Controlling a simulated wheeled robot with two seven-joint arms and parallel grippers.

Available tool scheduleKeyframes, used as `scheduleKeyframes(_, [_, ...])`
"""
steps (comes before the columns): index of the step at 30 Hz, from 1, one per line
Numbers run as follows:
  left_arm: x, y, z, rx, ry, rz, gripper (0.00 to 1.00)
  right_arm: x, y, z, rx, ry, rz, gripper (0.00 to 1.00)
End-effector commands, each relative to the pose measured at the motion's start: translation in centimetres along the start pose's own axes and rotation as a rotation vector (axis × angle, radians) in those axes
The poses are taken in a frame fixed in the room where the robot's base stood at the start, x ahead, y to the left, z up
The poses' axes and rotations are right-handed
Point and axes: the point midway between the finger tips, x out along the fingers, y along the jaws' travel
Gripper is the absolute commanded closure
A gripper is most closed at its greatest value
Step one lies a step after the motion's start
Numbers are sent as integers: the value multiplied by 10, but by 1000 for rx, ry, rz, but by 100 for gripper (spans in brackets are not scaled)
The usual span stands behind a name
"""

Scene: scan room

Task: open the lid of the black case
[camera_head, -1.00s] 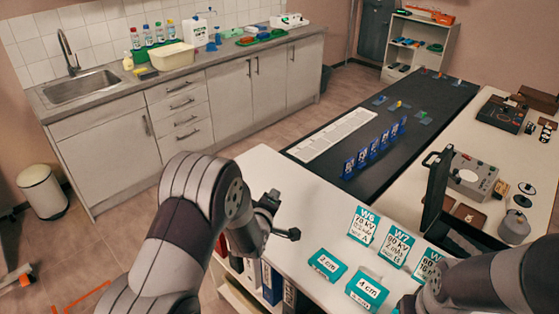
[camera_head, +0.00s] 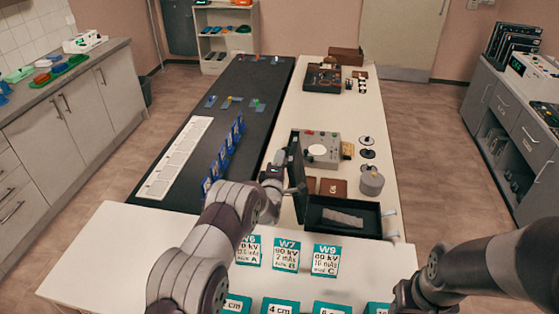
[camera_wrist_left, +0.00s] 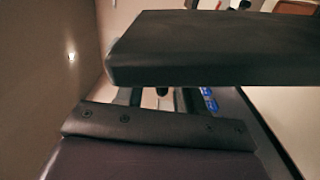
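The black case (camera_head: 372,222) sits open on the white table, with a grey wedge-like piece (camera_head: 342,217) inside. Its lid (camera_head: 297,172) stands raised, roughly upright, at the case's left side. My left gripper (camera_head: 272,176) is just left of the lid, close to its outer face; I cannot tell whether they touch. Its fingers are too small and dark to read. In the left wrist view a black slab (camera_wrist_left: 215,50), likely the lid, crosses close in front and hides the scene behind. My right arm enters at the lower right; its gripper is not visible.
Blue markers (camera_head: 228,150) line the dark bench at left. The white table's front left (camera_head: 110,250) is clear.

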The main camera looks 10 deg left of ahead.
Motion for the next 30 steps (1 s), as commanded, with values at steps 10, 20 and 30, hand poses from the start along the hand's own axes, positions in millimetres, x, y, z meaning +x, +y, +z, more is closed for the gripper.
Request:
scheduleKeyframes(10, [1,0,0,1,0,1,91,0,0,0,0,0,0,49])
scheduleKeyframes(20, [0,-3,9,2,-4,-3,100,10,0,1,0,0,0,49])
scheduleKeyframes(30, [0,11,77,78,-4,-2,100,67,0,8,0,0,0,49])
